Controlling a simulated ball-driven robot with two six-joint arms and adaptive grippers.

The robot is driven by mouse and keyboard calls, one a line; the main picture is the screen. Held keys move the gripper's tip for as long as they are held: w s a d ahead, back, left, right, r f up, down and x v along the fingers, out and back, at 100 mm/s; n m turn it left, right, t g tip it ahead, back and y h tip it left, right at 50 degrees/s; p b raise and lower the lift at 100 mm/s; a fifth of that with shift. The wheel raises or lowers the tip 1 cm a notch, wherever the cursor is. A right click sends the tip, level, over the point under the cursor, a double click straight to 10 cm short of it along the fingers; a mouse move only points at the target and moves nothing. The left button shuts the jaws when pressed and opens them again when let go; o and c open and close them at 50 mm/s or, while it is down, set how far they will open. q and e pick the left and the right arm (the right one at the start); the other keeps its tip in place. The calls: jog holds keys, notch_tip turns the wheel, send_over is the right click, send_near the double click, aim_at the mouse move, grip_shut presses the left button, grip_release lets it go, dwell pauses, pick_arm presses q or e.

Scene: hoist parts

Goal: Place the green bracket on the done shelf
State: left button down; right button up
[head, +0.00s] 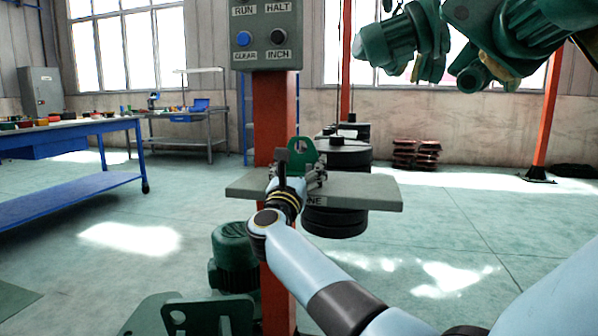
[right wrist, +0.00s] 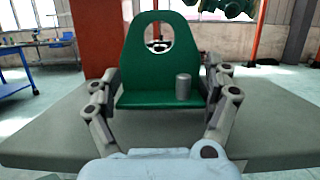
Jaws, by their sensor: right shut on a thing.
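The green bracket (head: 303,148) is over the grey done shelf (head: 368,192) on the orange post; the shelf's label is partly hidden by my arm. In the right wrist view the bracket (right wrist: 157,60) stands upright, with a round hole near its top and a small grey cylinder in front of its lower right. My right gripper (head: 298,174) is shut on the bracket, with a finger at each side. The bracket's lower edge is at or just above the shelf top (right wrist: 270,120); I cannot tell whether it touches. My left gripper is not in view.
A control box (head: 264,36) with buttons is on the post above the shelf. Dark round weights (head: 348,156) stand behind the shelf. Green hoist parts (head: 400,40) hang at upper right. A blue table (head: 70,140) is at left. The shelf's right part is clear.

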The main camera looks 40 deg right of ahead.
jog(key=shift+r, duration=0.25)
jog(key=shift+f, duration=0.1)
jog(key=shift+f+b, duration=0.3)
jog(key=shift+b, duration=0.05)
jog(key=shift+f, duration=0.25)
jog(key=o, duration=1.5)
jog(key=shift+o, duration=0.3)
jog(key=shift+f, duration=0.1)
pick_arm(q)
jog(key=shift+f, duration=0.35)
